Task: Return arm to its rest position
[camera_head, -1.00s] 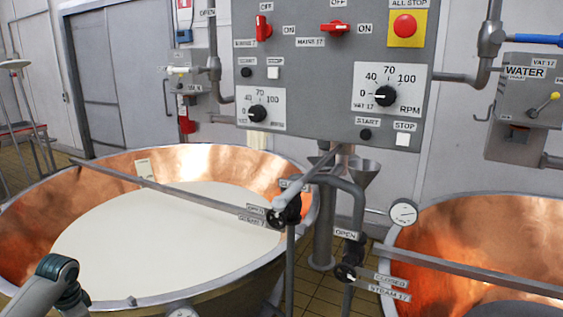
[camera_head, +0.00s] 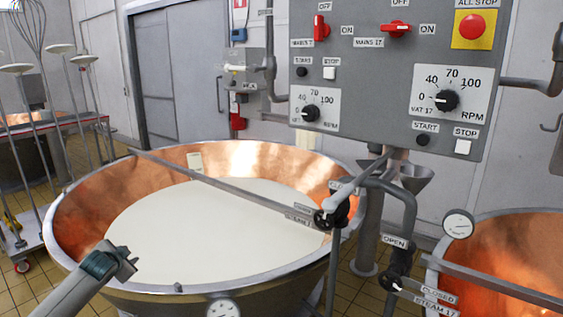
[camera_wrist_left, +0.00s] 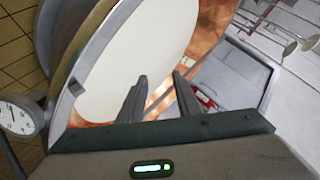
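My left arm comes in from the lower left of the head view. Its gripper (camera_head: 128,261) is over the near left rim of a copper vat (camera_head: 88,193) filled with white liquid (camera_head: 210,230). In the left wrist view the two fingers of my left gripper (camera_wrist_left: 160,82) stand apart with nothing between them. The vat's rim and the white liquid (camera_wrist_left: 140,55) show beyond the fingers. Whether the gripper touches the rim cannot be told. My right arm and gripper are not in view.
A grey control panel (camera_head: 370,70) with knobs and red switches hangs behind the vats. Pipes with a black valve handle (camera_head: 331,219) stand between the vat and a second copper vat (camera_head: 525,245). A trolley with upright tools (camera_head: 35,150) stands at the left.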

